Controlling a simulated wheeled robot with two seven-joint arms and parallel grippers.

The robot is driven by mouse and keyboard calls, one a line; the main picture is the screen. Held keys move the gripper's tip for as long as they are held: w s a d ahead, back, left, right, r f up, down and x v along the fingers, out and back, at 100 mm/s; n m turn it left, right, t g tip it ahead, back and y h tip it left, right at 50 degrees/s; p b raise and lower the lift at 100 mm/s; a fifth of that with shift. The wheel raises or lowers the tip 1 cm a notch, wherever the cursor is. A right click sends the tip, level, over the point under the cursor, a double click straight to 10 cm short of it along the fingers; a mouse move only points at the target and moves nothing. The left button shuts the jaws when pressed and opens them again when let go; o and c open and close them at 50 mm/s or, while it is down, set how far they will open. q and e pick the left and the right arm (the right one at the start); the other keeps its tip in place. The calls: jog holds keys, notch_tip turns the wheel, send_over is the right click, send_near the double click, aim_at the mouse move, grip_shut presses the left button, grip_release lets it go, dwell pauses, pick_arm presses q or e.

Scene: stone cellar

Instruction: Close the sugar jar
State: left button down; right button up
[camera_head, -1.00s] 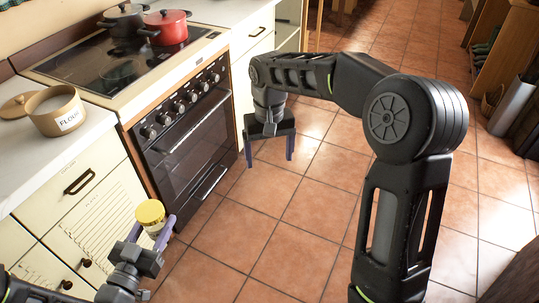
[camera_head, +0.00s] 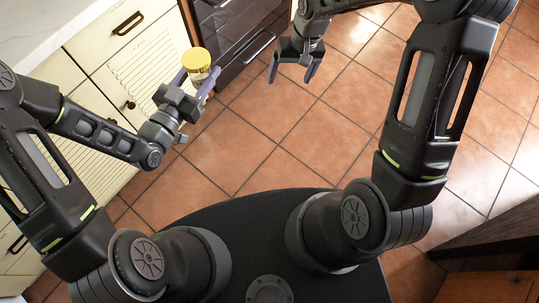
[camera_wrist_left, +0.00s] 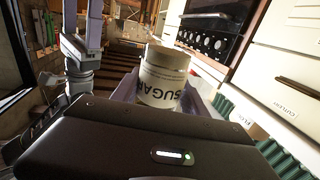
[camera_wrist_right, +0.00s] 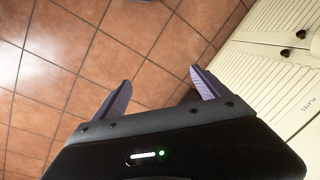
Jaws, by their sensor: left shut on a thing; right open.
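The sugar jar (camera_head: 204,77) is a small pale jar with a yellow lid (camera_head: 196,59) on top. I cannot tell whether the lid is fully closed. My left gripper (camera_head: 196,82) is shut around the jar's body and holds it in the air in front of the cabinets. In the left wrist view the jar (camera_wrist_left: 163,78) stands between the fingers with its SUGAR label facing the camera. My right gripper (camera_head: 292,72) is open and empty over the floor, to the right of the jar and apart from it. Its spread purple fingers also show in the right wrist view (camera_wrist_right: 160,82).
Cream cabinets (camera_head: 85,55) and a white counter (camera_head: 40,22) stand at the left. The dark oven front (camera_head: 235,35) is behind the jar. Tiled floor (camera_head: 250,150) is clear between my arms. A dark wooden edge (camera_head: 490,232) is at the lower right.

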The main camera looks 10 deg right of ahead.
jog(key=s+a+f+y, duration=0.1)
jog(key=s+a+f, duration=0.4)
jog(key=s+f, duration=0.3)
jog(key=s+a+f+y, duration=0.1)
jog(key=s+a+f, duration=0.5)
jog(key=s, duration=0.7)
notch_tip(320, 180, down, 3)
jog(key=shift+s+a+r+m+t, duration=0.15)
jog(key=shift+m+t, duration=0.15)
